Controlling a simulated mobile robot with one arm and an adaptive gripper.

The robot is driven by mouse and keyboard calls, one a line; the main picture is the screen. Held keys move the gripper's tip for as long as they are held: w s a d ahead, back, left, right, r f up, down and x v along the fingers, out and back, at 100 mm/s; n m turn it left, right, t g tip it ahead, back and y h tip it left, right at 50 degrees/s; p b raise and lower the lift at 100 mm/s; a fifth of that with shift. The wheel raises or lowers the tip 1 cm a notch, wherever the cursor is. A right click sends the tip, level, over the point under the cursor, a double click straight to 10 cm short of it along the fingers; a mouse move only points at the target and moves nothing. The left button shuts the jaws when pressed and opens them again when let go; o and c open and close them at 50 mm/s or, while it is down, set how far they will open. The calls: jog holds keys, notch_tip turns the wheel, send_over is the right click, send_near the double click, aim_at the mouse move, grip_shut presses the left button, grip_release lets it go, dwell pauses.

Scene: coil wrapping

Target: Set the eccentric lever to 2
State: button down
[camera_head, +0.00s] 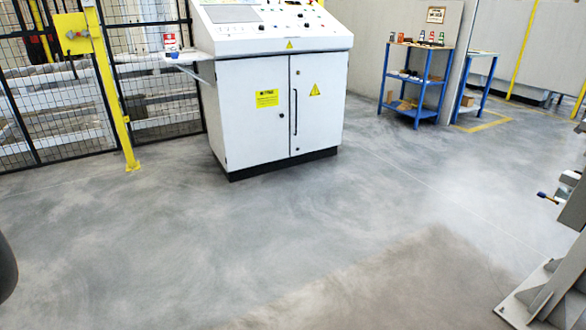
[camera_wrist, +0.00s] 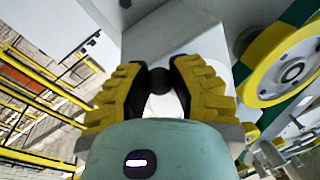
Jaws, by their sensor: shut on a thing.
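In the wrist view my gripper (camera_wrist: 160,70), with yellow ribbed fingers and black pads, is shut on a dark round knob (camera_wrist: 160,78). The knob appears to be the end of the eccentric lever; its shaft is mostly hidden by the fingers and the gripper body. A pale grey machine surface lies behind the fingertips. No position marks or numbers for the lever can be read. My gripper does not show in the head view.
Beside the fingers in the wrist view is a yellow-rimmed wheel (camera_wrist: 285,65). The head view shows a white control cabinet (camera_head: 270,100), a blue shelf stand (camera_head: 415,85), a mesh fence (camera_head: 55,110) and grey machine parts (camera_head: 565,275) at right. The middle floor is clear.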

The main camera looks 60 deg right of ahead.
jog(key=shift+s+a+m+t+b, duration=0.2)
jog(key=shift+s+m+b, duration=0.1)
jog(key=shift+m, duration=0.45)
jog(key=shift+s+a+m+t+b, duration=0.15)
jog(key=shift+s+m+t, duration=0.1)
jog(key=shift+m, duration=0.5)
jog(key=c, duration=1)
grip_release()
jog(key=shift+o, duration=1.3)
jog(key=shift+s, duration=0.1)
jog(key=shift+d, duration=0.1)
jog(key=v, duration=0.7)
jog(key=shift+d+f, duration=0.15)
jog(key=shift+d, duration=0.05)
